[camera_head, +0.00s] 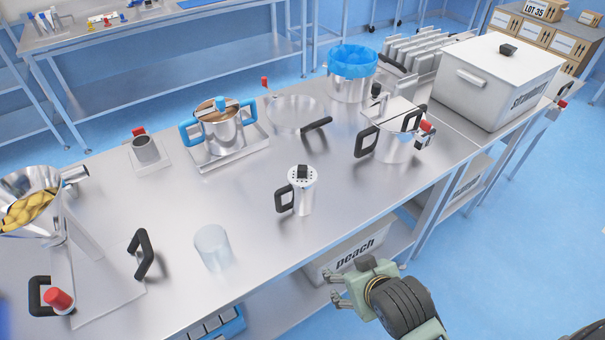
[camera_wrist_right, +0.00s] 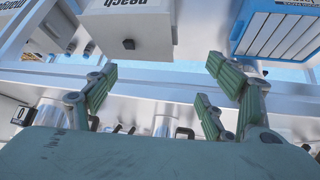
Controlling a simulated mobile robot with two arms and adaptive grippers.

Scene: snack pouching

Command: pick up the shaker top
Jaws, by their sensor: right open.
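The shaker (camera_head: 303,200) stands upright on the steel table near its front edge, with a black handle on its left side. Its shaker top (camera_head: 302,177) is a pale perforated lid with a black knob, seated on the body. My right gripper (camera_head: 336,289) is open and empty, in front of the table edge, below and to the right of the shaker in the picture and apart from it. Its spread green fingers (camera_wrist_right: 158,88) also show in the right wrist view, with nothing between them. My left gripper is out of view.
A clear cup (camera_head: 213,248) stands left of the shaker. A steel pot with black handles (camera_head: 393,147) is behind on the right, and a shallow pan (camera_head: 295,112) behind. A peach bin (camera_head: 345,255) sits under the table. The tabletop around the shaker is clear.

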